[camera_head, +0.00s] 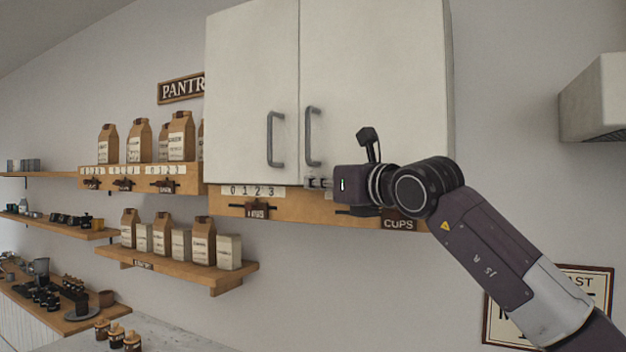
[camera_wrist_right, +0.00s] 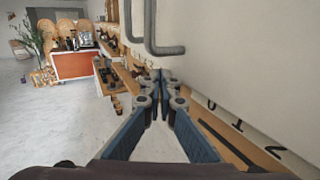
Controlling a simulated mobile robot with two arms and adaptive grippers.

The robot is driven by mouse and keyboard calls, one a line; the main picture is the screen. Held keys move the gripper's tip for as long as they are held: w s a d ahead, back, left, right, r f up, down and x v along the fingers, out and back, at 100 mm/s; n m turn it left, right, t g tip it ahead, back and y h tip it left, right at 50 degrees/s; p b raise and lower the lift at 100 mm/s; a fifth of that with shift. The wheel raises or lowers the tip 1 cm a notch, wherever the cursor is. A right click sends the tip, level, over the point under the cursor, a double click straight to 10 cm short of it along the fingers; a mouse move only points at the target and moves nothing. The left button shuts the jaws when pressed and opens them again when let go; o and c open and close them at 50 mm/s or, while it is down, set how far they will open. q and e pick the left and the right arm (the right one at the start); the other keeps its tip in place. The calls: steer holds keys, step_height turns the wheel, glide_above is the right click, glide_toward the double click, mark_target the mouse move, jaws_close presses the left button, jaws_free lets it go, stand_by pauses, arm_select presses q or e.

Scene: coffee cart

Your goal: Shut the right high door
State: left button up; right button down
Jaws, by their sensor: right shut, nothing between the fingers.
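The right high door (camera_head: 375,85) is the white right-hand door of the wall cabinet. It looks flush with the left door (camera_head: 252,90), with only a thin seam between them; a very small gap cannot be ruled out. Its grey bar handle (camera_head: 313,137) is upright near the seam. My right gripper (camera_head: 318,183) is at the door's lower edge, just below that handle; whether it touches the door cannot be told. In the right wrist view its blue fingers (camera_wrist_right: 160,78) are together and empty, beside the white door surface (camera_wrist_right: 245,60). My left gripper is out of view.
A wooden rail (camera_head: 290,205) with a "CUPS" label runs under the cabinet, close to my right gripper. Shelves with paper bags (camera_head: 180,135) are at the left. A grey-white hood (camera_head: 595,100) juts out at the right.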

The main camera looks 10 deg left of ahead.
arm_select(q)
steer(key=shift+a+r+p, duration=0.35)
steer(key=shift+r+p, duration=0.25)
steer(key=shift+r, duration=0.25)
arm_select(e)
steer(key=shift+w+d, duration=0.2)
steer(key=shift+w, duration=0.95)
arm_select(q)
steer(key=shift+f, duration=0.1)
arm_select(e)
steer(key=shift+s, duration=0.1)
